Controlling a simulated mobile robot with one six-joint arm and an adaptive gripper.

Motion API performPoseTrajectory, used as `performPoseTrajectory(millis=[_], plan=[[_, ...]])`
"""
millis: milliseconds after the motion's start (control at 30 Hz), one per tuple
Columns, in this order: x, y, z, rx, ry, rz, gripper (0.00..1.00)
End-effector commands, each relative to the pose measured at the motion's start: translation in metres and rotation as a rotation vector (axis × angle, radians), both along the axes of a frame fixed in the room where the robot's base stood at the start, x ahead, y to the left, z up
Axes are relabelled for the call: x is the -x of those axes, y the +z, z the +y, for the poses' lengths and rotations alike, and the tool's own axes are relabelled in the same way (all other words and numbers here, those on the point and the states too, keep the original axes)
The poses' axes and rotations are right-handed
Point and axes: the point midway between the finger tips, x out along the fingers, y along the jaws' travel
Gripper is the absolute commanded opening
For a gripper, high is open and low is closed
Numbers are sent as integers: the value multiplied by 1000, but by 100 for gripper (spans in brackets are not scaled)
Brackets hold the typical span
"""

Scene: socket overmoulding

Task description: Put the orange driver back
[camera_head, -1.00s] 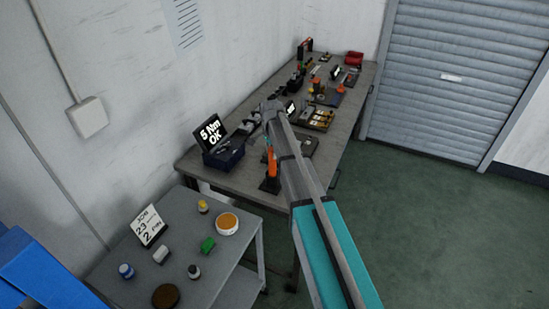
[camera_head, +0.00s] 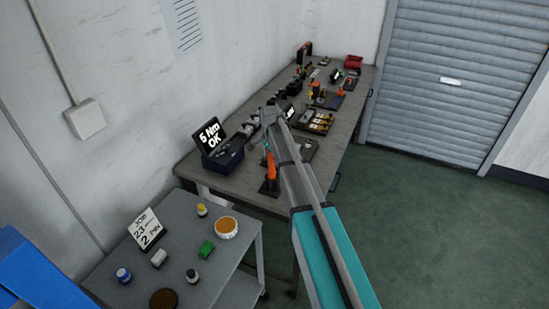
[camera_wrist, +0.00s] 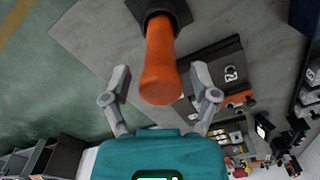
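The orange driver (camera_head: 272,167) stands upright in a black holder (camera_head: 269,188) at the near end of the long workbench. In the wrist view, the driver's orange handle (camera_wrist: 158,70) points towards the camera, and its far end goes into the dark square holder (camera_wrist: 160,12). My gripper (camera_wrist: 160,72) is open, with one grey finger on each side of the handle and a visible gap on both sides. In the head view my arm hides most of the gripper; only a small teal part shows just above the driver.
A dark bin (camera_head: 223,156) and a "5 Nm OK" display (camera_head: 210,136) are left of the driver. A grey plate with a black fixture (camera_wrist: 212,72) lies beside the holder. Several small parts stand on the lower side table (camera_head: 228,262). Green floor is clear at right.

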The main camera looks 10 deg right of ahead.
Motion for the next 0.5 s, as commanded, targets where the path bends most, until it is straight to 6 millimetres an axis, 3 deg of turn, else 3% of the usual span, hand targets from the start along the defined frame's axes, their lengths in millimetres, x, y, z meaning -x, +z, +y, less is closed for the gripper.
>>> performPoseTrajectory(millis=[500], plan=[[0,6,1,0,1,0,78]])
